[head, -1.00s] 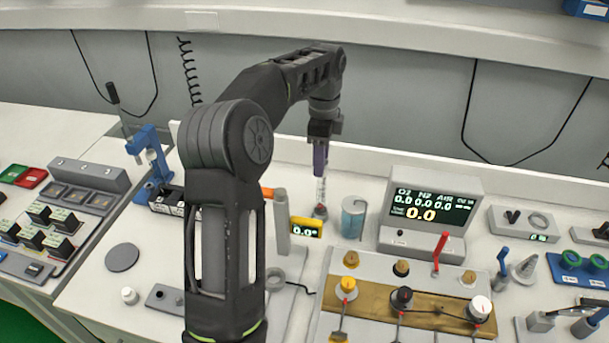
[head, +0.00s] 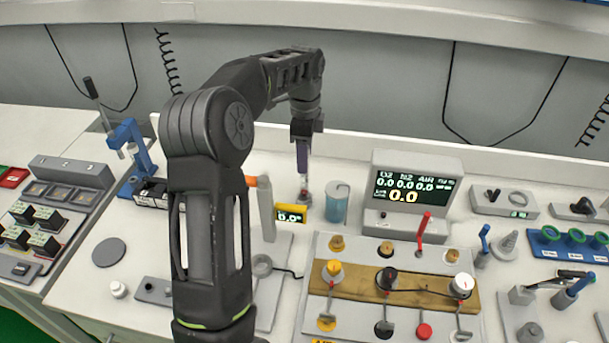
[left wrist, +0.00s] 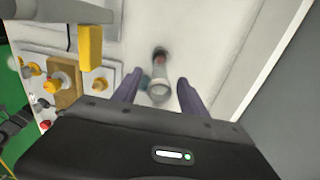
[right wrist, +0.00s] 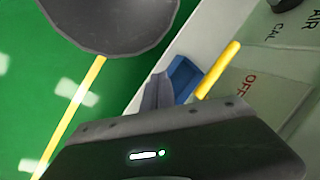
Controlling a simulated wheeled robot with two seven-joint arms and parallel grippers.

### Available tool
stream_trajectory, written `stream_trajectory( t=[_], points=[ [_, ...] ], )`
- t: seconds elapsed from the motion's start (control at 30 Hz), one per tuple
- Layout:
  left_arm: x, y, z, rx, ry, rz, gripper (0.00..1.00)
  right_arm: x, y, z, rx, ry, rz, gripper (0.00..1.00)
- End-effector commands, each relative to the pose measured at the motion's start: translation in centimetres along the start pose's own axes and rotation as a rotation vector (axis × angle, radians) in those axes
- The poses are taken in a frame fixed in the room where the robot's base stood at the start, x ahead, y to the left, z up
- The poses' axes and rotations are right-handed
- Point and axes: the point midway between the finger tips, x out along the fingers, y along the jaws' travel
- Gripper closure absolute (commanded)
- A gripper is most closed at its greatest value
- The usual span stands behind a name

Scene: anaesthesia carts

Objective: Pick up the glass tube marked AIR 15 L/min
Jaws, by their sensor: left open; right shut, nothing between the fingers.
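A clear glass tube (head: 304,190) stands upright at the back of the bench, with a dark red and grey base; its marking cannot be read. My left gripper (head: 303,176), with purple fingers, points down right above it and partly hides its top. In the left wrist view, the tube (left wrist: 158,91) shows between the two spread fingers of the left gripper (left wrist: 158,80), with no clear contact on either side. My right gripper (right wrist: 158,90) shows only in the right wrist view, shut and empty, away from the tube.
A blue-grey cylinder (head: 337,203) stands close to the right of the tube, and a yellow display (head: 291,214) close to the left. A grey post (head: 266,208) with an orange top is farther left. A gas readout box (head: 414,203) and knob panel (head: 390,285) lie right and in front.

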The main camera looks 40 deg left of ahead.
Motion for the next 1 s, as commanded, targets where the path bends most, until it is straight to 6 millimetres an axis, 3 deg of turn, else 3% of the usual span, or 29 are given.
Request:
stream_trajectory(
  t=[0.33, 0.93, 1.0],
  points=[
    [4.3, 0.0, 0.1, 0.000, -0.001, 0.001, 0.50, -1.0, -0.2, 0.0, 0.002, -0.004, 0.003, 1.00],
    [4.5, 0.0, 0.0, -0.001, 0.000, 0.000, 0.50, -0.9, -0.2, 0.0, 0.002, -0.004, 0.003, 1.00],
    [4.5, 0.0, 0.0, -0.001, 0.000, 0.000, 0.54, -0.9, -0.2, 0.0, 0.002, -0.003, 0.003, 1.00]
  ],
)
